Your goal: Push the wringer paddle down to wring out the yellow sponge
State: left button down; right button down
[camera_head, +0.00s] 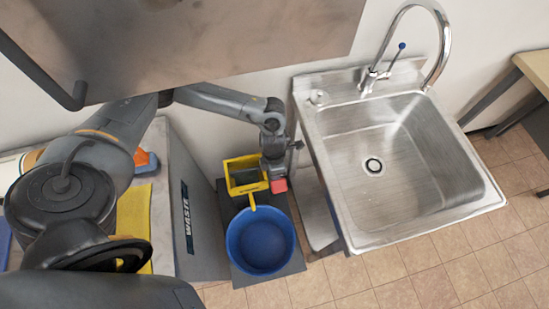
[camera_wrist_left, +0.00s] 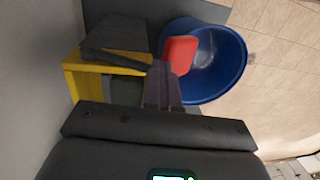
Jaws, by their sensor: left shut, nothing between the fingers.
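The wringer has a yellow frame (camera_head: 232,176) above the back rim of a blue bucket (camera_head: 262,243). Its paddle has a red end (camera_head: 279,186) on the right side of the frame. My left gripper (camera_head: 274,166) is shut and empty, right over the wringer beside the red end. In the left wrist view its closed fingers (camera_wrist_left: 162,84) point at the red end (camera_wrist_left: 179,51) and overlap its lower edge; I cannot tell whether they touch. The yellow frame (camera_wrist_left: 76,78) shows there left of the fingers, the bucket (camera_wrist_left: 228,62) beyond them. I cannot make out the sponge.
A grey cabinet marked WASTE (camera_head: 187,218) stands left of the bucket, with a yellow cloth (camera_head: 134,215) on top. A steel sink (camera_head: 420,170) stands close on the right. The wall is behind the wringer. Tiled floor (camera_head: 365,282) is free in front.

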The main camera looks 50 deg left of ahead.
pick_arm(q)
jog(key=shift+s+d, duration=0.1)
jog(key=shift+d, duration=0.3)
jog(key=shift+r, duration=0.3)
notch_tip(320, 180, up, 3)
jog(key=shift+p, duration=0.55)
jog(key=r, duration=0.1)
jog(key=a+r, duration=0.1)
jog(key=r, duration=0.2)
jog(key=shift+w+a+p, duration=0.2)
jog(key=shift+a+p, duration=0.05)
jog(key=shift+p, duration=0.1)
